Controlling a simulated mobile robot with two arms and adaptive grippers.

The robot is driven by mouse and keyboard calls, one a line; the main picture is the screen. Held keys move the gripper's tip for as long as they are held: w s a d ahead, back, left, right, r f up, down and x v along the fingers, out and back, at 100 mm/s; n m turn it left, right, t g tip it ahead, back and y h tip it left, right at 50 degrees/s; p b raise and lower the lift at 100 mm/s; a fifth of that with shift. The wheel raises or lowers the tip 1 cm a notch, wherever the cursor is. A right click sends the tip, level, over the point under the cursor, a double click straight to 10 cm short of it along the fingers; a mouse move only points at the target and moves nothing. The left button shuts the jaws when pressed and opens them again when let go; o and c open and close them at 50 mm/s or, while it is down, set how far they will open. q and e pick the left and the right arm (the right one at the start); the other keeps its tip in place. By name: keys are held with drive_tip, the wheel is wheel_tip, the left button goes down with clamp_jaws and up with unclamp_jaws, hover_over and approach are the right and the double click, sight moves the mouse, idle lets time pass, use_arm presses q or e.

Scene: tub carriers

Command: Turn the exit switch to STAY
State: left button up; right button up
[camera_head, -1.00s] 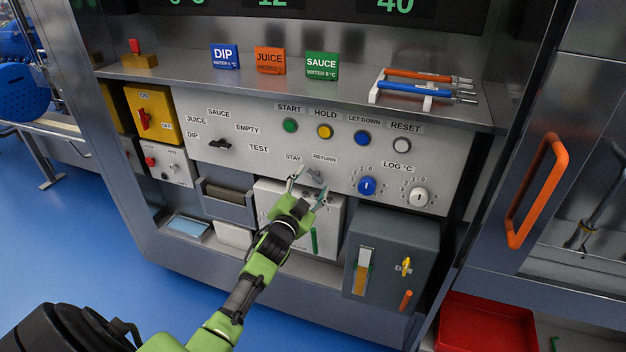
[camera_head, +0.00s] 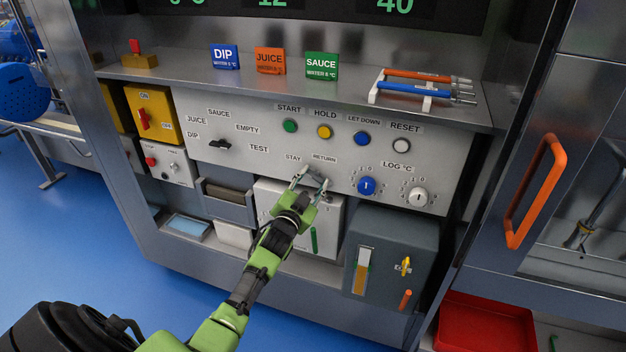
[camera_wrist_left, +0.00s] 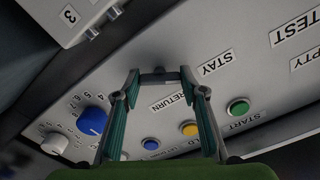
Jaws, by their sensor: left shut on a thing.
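The exit switch is a small grey knob (camera_head: 315,177) on the light grey panel, below the STAY label (camera_head: 293,157) and the RETURN label (camera_head: 324,159). My left gripper (camera_head: 312,181) reaches up to it from below and is shut on it. In the left wrist view the fingers (camera_wrist_left: 159,82) stand either side of the grey switch (camera_wrist_left: 158,73). My right gripper is not in view.
Above and to the right are several push buttons, including a yellow one (camera_head: 325,131), and a blue dial (camera_head: 366,186). A black selector (camera_head: 220,144) sits to the left. A white box (camera_head: 267,194) and a dark grey box (camera_head: 391,258) stand close below the panel.

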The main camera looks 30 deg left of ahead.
use_arm(q)
drive_tip(key=o, duration=1.1)
drive_tip(key=shift+o, duration=0.2)
drive_tip(key=v, duration=1.2)
drive_tip(key=shift+f, duration=0.1)
drive_tip(key=s+d+f+g+h, duration=0.1)
drive_tip(key=s+d+f+g, duration=0.3)
drive_tip(key=f, duration=0.8)
drive_tip(key=s+d+f+g+h, duration=0.15)
drive_tip(key=s+f, duration=0.35)
drive_tip(key=f, duration=0.7)
drive_tip(key=s+d+f+g+h, duration=0.15)
drive_tip(key=s+d+f, duration=0.3)
drive_tip(key=f, duration=0.75)
drive_tip(key=s+d+f+g, duration=0.2)
drive_tip(key=s+f, duration=0.4)
drive_tip(key=s, duration=0.6)
drive_tip(key=s+d+f+g, duration=0.2)
drive_tip(key=s+f+g, duration=0.2)
drive_tip(key=s+f, duration=0.3)
drive_tip(key=s+d+f+g, duration=0.2)
drive_tip(key=s+f, duration=0.5)
drive_tip(key=s, duration=1)
drive_tip(key=shift+d+n+g, duration=0.25)
drive_tip(key=shift+n+g, duration=0.15)
drive_tip(key=shift+g, duration=0.3)
